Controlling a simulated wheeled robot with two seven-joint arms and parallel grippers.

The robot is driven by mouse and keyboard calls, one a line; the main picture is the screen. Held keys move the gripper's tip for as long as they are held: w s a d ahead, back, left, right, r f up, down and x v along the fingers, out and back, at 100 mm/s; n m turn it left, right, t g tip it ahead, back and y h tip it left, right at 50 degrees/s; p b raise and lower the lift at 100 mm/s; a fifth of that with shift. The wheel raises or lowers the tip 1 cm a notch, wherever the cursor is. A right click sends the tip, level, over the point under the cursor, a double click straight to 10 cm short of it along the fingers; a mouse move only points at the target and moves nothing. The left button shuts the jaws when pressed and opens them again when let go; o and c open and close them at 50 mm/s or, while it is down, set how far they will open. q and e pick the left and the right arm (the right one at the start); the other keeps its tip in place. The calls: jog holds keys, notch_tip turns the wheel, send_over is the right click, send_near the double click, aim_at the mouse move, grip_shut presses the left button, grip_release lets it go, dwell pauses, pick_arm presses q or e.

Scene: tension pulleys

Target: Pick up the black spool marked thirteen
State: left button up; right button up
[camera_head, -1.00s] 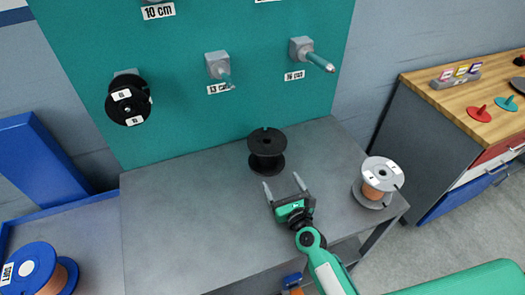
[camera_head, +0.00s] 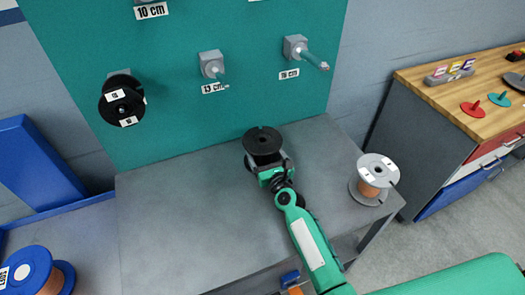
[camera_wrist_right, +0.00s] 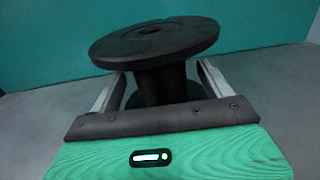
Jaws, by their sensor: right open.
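A black spool (camera_head: 262,141) stands upright on the grey table near the teal board. No number shows on it. My right gripper (camera_head: 265,159) is at the spool, low, with its fingers on both sides of the spool's core. In the right wrist view the spool (camera_wrist_right: 155,40) stands between the two open fingers (camera_wrist_right: 160,85), its top flange above them. The fingers do not visibly close on the core. Another black spool (camera_head: 112,98) with white labels hangs on a peg at the left of the board. My left gripper is not in view.
A grey spool with copper wire (camera_head: 368,190) stands at the table's right edge. A blue spool (camera_head: 30,270) lies at the lower left. Pegs (camera_head: 211,65) stick out of the teal board (camera_head: 190,110) behind. The left part of the table (camera_head: 170,220) is clear.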

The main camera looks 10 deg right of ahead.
jog(key=shift+w+a+f, duration=0.1)
jog(key=shift+w, duration=0.8)
jog(key=shift+w+a, duration=0.1)
jog(key=shift+w, duration=0.05)
jog(key=c, duration=0.6)
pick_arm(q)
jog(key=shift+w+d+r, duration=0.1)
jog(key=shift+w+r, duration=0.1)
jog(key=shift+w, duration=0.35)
pick_arm(e)
jog(key=c, duration=0.7)
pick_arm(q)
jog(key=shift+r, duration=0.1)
pick_arm(e)
jog(key=shift+r, duration=0.25)
